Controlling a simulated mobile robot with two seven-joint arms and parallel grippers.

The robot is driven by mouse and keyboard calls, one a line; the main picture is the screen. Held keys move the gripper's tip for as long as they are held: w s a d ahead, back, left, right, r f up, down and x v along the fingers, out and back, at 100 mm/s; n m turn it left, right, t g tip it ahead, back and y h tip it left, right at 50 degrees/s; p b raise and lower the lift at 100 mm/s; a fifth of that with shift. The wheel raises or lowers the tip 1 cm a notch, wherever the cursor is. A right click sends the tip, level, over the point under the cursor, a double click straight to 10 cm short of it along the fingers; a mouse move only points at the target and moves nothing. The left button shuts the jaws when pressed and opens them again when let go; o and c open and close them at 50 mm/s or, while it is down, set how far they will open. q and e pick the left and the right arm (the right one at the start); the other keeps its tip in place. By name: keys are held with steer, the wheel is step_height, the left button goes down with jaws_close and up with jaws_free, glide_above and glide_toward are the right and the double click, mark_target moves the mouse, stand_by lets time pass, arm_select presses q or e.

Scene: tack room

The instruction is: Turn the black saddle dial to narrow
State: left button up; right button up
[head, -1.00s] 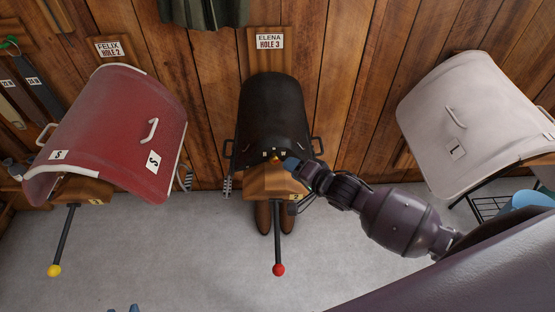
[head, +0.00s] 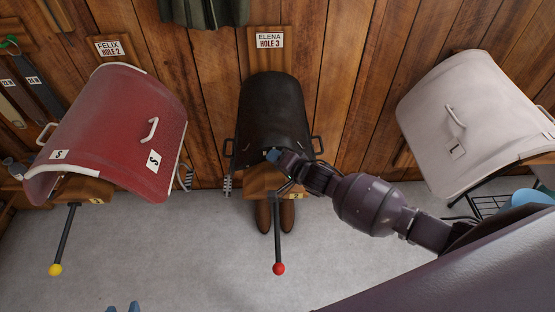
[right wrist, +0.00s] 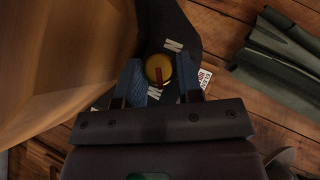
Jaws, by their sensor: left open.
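The black saddle (head: 273,105) hangs on its rack against the wall, under the "ELENA HOLE 3" sign. Its round yellow dial (right wrist: 159,69) with a red pointer mark shows in the right wrist view. White letter marks sit beside it on the black surface, one above right and one below; I cannot read them surely. My right gripper (right wrist: 161,80) is open, with its blue fingertips on either side of the dial; I cannot tell if they touch it. In the head view the right gripper (head: 274,156) covers the dial. My left gripper (head: 124,308) is open and empty at the bottom edge.
A red saddle (head: 120,125) hangs at left and a white saddle (head: 470,120) at right. A rod with a red ball (head: 278,268) stands out below the black saddle, and one with a yellow ball (head: 55,269) at left.

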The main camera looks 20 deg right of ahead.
steer(key=c, duration=0.4)
steer(key=n+h, duration=0.1)
steer(key=n+g+h, duration=0.2)
steer(key=h, duration=0.1)
steer(key=shift+a+r, duration=0.2)
steer(key=shift+a, duration=0.05)
steer(key=h, duration=0.1)
steer(key=n+g+h, duration=0.1)
steer(key=n+h, duration=0.1)
steer(key=h, duration=0.1)
steer(key=shift+w+a+g, duration=0.1)
steer(key=shift+a+g, duration=0.15)
steer(key=shift+g, duration=0.15)
steer(key=n+h, duration=0.2)
steer(key=h, duration=0.1)
steer(key=g+h, duration=0.1)
steer(key=shift+a+n+h, duration=0.25)
steer(key=shift+n+h, duration=0.15)
steer(key=n+h, duration=0.1)
steer(key=h, duration=0.1)
steer(key=n+h+b, duration=0.1)
steer(key=h, duration=0.1)
steer(key=shift+w+a+f+n, duration=0.1)
steer(key=shift+f+n, duration=0.1)
steer(key=shift+n, duration=0.2)
steer(key=shift+h+b, duration=0.3)
steer(key=o, duration=0.6)
